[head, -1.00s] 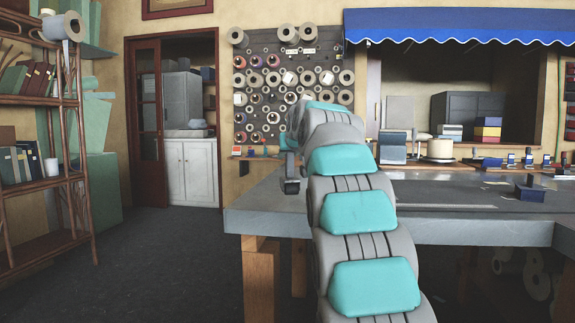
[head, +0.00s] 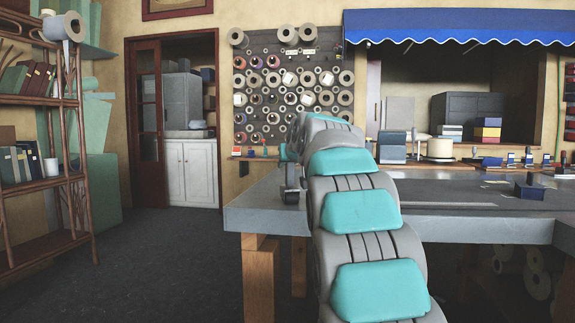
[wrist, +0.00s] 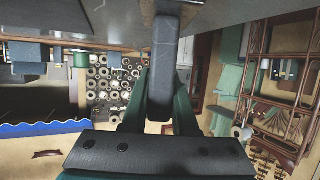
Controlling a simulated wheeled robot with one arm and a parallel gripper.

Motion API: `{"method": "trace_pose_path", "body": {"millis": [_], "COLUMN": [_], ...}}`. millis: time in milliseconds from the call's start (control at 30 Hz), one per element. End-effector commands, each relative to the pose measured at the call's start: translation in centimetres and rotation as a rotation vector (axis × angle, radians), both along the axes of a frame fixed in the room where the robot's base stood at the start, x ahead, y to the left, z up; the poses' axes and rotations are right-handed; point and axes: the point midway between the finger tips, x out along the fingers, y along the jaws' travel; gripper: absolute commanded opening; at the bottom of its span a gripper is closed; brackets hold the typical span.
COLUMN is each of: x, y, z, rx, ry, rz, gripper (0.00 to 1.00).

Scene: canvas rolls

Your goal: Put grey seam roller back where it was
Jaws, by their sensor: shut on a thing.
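The grey seam roller (wrist: 166,50) is between the two dark green fingers of my gripper (wrist: 163,78) in the wrist view. The gripper is shut on its long grey body, which runs up to the top of that picture. In the head view the seam roller (head: 292,196) shows small and dark below the end of my arm, over the left end of the grey worktable (head: 255,211). My arm hides part of the gripper there. I cannot tell whether the roller touches the tabletop.
A pegboard (head: 270,50) with many rolls hangs behind the table. Small blue-handled tools and boxes, including a dark blue box (head: 529,191), stand at the table's right. A shelf rack (head: 75,150) is at far left. The tabletop's left end looks clear.

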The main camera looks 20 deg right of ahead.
Motion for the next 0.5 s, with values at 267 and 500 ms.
{"method": "trace_pose_path", "body": {"millis": [267,500], "x": [0.2,0.15], "y": [-0.05,-0.04], "z": [-1.23,-0.96], "rx": [0.004,0.003], "ry": [0.019,0.014], "rz": [0.001,0.001], "gripper": [0.42,0.57]}}
